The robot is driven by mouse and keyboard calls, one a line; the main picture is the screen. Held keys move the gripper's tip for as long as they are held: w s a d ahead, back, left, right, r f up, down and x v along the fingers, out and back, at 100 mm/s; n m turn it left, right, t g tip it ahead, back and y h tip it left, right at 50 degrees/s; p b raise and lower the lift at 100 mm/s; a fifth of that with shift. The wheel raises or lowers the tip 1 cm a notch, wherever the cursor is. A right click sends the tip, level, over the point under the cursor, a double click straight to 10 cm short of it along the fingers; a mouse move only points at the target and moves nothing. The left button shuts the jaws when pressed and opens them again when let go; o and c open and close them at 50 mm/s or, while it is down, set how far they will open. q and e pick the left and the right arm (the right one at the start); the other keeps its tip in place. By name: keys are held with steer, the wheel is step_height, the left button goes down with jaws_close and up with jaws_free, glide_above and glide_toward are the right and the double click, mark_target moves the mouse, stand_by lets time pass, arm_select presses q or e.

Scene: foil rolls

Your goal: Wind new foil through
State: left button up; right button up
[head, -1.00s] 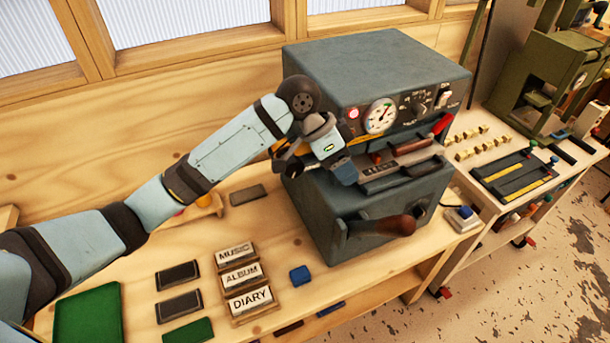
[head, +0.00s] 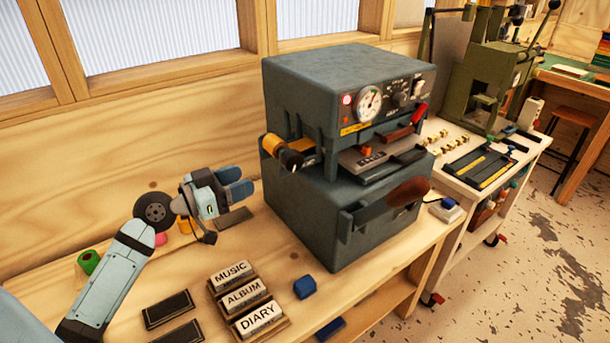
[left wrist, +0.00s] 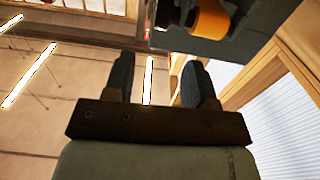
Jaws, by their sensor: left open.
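The grey foil machine (head: 345,150) stands on the bench. An orange-and-black roll (head: 287,153) sticks out from its left side, and a yellow-orange band runs into the gap between its upper and lower parts. In the left wrist view an orange roll (left wrist: 210,18) shows at the top, beyond the fingertips. My left gripper (head: 246,181) is open and empty, left of the machine and below the roll, apart from it. A green roll (head: 88,262), a pink roll (head: 160,238) and a yellow-orange roll (head: 184,225) sit at the back left, partly behind my arm. My right gripper is out of view.
Blocks reading MUSIC, ALBUM and DIARY (head: 258,318) stand in front, beside dark flat pieces (head: 167,309) and a blue block (head: 304,287). A brown-handled lever (head: 408,192) sticks out of the machine's front. A side cart (head: 450,185) stands to the right.

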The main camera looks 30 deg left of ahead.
mark_target(284, 162)
arm_select(q)
steer(key=p+x, duration=0.3)
steer(key=x, duration=0.9)
steer(key=shift+w+r+p, duration=0.15)
steer(key=shift+w+p, duration=0.25)
steer(key=shift+w+d, duration=0.2)
steer(key=shift+w, duration=0.25)
steer(key=c, duration=0.9)
